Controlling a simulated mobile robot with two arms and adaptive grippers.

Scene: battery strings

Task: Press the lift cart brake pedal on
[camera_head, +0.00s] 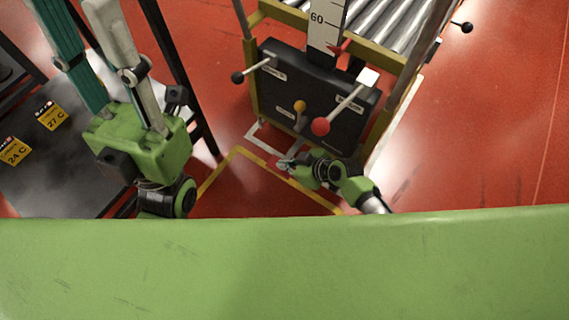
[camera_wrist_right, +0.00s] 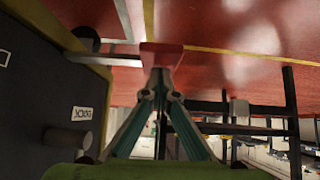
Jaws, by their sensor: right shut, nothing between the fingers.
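The lift cart (camera_head: 310,100) has a dark front panel, yellow frame and rollers. In the right wrist view a red pad (camera_wrist_right: 162,54), which looks like the brake pedal, sits on the end of a grey bar from the cart. My right gripper (camera_head: 284,163) is low in front of the cart; its fingers are shut and empty. In the wrist view its tips (camera_wrist_right: 159,78) meet at the pad's edge; I cannot tell if they touch it. My left gripper (camera_head: 75,12) is at upper left, fingers apart, tips cut off by the frame.
The panel carries a red-knobbed lever (camera_head: 320,126), a black-knobbed lever (camera_head: 238,77) and a yellow knob (camera_head: 299,106). A dark table (camera_head: 70,160) with yellow labels stands at left. Yellow floor lines (camera_head: 215,180) run before the cart. Red floor at right is clear.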

